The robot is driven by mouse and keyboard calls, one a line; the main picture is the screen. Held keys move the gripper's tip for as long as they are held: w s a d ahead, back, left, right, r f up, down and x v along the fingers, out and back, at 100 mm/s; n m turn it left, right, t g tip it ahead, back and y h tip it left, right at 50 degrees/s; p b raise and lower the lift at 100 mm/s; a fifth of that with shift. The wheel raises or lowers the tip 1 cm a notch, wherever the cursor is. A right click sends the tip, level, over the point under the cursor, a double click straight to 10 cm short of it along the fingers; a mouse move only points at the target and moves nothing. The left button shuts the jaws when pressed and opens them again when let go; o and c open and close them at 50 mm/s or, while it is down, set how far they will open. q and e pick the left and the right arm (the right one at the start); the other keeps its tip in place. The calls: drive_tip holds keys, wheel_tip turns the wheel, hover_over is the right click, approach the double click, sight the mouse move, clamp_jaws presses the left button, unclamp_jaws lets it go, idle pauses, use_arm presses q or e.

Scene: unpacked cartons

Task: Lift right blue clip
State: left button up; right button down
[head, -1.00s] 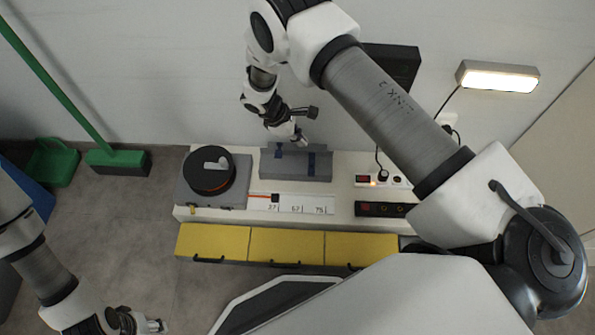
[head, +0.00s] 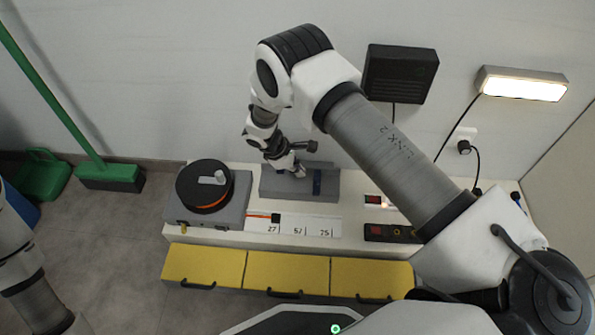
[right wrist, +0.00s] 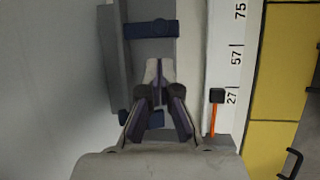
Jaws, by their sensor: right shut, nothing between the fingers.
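The right blue clip (head: 317,182) stands on the grey metal fixture (head: 275,191) on the bench. It shows as a blue bar across the fixture in the right wrist view (right wrist: 151,29), ahead of my fingers and apart from them. My right gripper (head: 300,172) is shut and empty, over the fixture to the left of this clip. In the right wrist view the shut fingertips (right wrist: 158,68) point along the fixture. Another blue clip (right wrist: 155,119) lies partly hidden beneath the fingers. My left gripper is out of view.
A black-and-orange reel (head: 204,187) stands left of the fixture. In front are a numbered scale strip (head: 310,226) and yellow drawers (head: 287,272). A wall lamp (head: 522,85) is at upper right.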

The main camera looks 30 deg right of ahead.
sight(317, 180)
drive_tip(key=b+x, duration=0.2)
drive_tip(key=x, duration=0.4)
drive_tip(key=shift+d+f, duration=0.1)
drive_tip(key=shift+f, duration=0.25)
